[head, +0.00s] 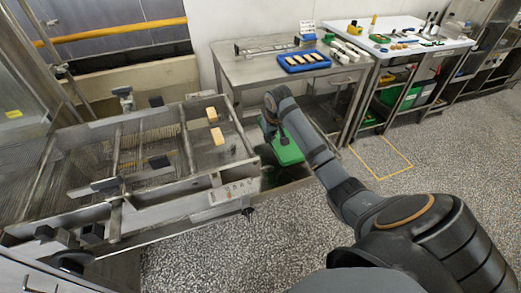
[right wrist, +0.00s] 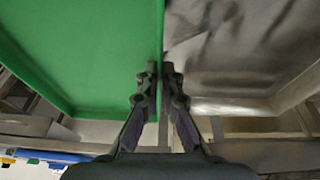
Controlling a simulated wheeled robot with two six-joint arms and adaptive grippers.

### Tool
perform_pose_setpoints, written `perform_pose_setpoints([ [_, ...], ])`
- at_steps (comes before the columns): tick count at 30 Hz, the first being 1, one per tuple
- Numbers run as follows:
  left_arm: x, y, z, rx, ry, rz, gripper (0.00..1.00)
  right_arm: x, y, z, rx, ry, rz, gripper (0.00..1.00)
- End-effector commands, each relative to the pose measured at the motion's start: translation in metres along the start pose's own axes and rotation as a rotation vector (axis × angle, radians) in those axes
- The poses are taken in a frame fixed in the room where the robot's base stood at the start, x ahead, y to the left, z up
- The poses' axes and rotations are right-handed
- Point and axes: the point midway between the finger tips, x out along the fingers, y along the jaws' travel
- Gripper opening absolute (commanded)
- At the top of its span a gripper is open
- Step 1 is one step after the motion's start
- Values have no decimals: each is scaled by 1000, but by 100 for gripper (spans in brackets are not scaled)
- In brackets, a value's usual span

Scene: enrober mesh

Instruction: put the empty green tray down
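The green tray (head: 289,150) is empty as far as it shows, at the right end of the mesh conveyor in the head view. Part of it is hidden behind my right arm. In the right wrist view the tray (right wrist: 80,55) fills the upper left, and its rim runs between my right gripper's fingertips (right wrist: 160,75). My right gripper (head: 277,133) is shut on that rim. I cannot tell whether the tray touches anything below. My left gripper is not in view.
A steel table (head: 250,70) behind holds a blue tray (head: 303,60) with several pale pieces. A white-topped table (head: 400,45) stands further right. The speckled floor (head: 400,160) has a yellow outline (head: 381,158).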

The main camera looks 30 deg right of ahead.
Motion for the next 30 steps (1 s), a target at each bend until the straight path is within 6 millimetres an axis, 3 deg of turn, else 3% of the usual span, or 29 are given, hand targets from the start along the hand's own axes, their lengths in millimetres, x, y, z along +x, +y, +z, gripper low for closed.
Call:
perform_pose_setpoints([
  [3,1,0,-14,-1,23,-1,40,28,-17,-2,1,-6,-1,0],
  [6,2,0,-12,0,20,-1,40,42,-25,-4,2,-5,4,0],
  [13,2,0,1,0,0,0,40,51,-30,-5,1,-3,4,0],
  [19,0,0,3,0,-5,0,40,80,-34,3,0,-6,5,0],
  [30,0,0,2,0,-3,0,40,86,-33,5,0,-3,5,0],
])
